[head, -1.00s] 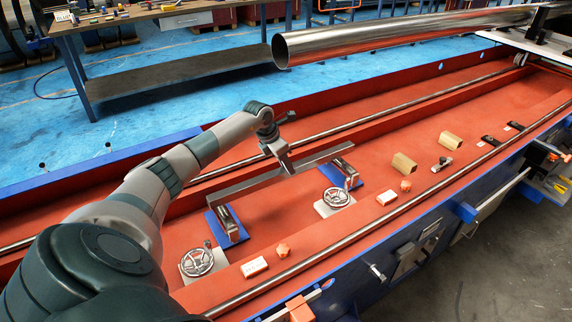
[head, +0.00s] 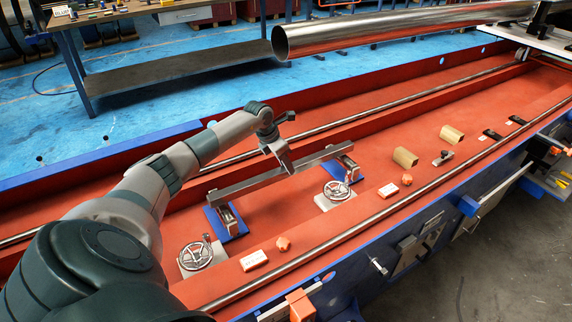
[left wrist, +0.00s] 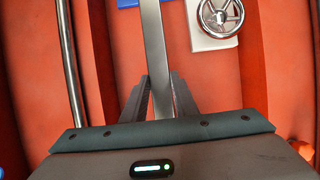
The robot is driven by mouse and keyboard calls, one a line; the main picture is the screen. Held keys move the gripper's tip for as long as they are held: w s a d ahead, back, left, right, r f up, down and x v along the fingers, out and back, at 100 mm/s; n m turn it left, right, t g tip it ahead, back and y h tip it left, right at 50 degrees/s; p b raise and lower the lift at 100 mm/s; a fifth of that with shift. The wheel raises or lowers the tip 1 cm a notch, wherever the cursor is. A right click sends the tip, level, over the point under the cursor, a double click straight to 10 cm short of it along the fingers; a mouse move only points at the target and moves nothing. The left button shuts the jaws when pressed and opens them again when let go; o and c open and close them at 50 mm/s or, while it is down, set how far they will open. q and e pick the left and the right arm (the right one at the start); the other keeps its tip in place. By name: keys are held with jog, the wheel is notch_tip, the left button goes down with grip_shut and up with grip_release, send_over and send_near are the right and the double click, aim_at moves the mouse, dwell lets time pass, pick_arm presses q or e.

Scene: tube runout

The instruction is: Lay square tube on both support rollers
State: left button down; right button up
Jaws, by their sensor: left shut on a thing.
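The grey square tube (head: 240,187) lies slanted across the red bed in the head view. My left gripper (head: 288,168) is shut on it near its middle; the tube also runs between the fingers in the left wrist view (left wrist: 154,55). The tube's left end is over the near roller support (head: 229,221), and its right end is over the far roller support (head: 347,168). Both supports have blue bases. The tube hides part of each support, and I cannot tell whether it touches the rollers. My right gripper is out of view.
Handwheels stand by the near support (head: 195,256) and far support (head: 337,191). Small boxes (head: 254,259) and tan blocks (head: 405,157) lie along the red bed (head: 380,135). A large steel pipe (head: 400,35) is above the back, and a workbench (head: 180,75) stands beyond.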

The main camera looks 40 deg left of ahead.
pick_arm(q)
jog(key=shift+f+b, duration=0.4)
jog(key=shift+f, duration=0.15)
dwell(0.4)
jog(key=c, duration=1.3)
grip_release()
jog(key=shift+c, duration=0.2)
jog(key=v, duration=1.7)
jog(key=shift+r, duration=0.25)
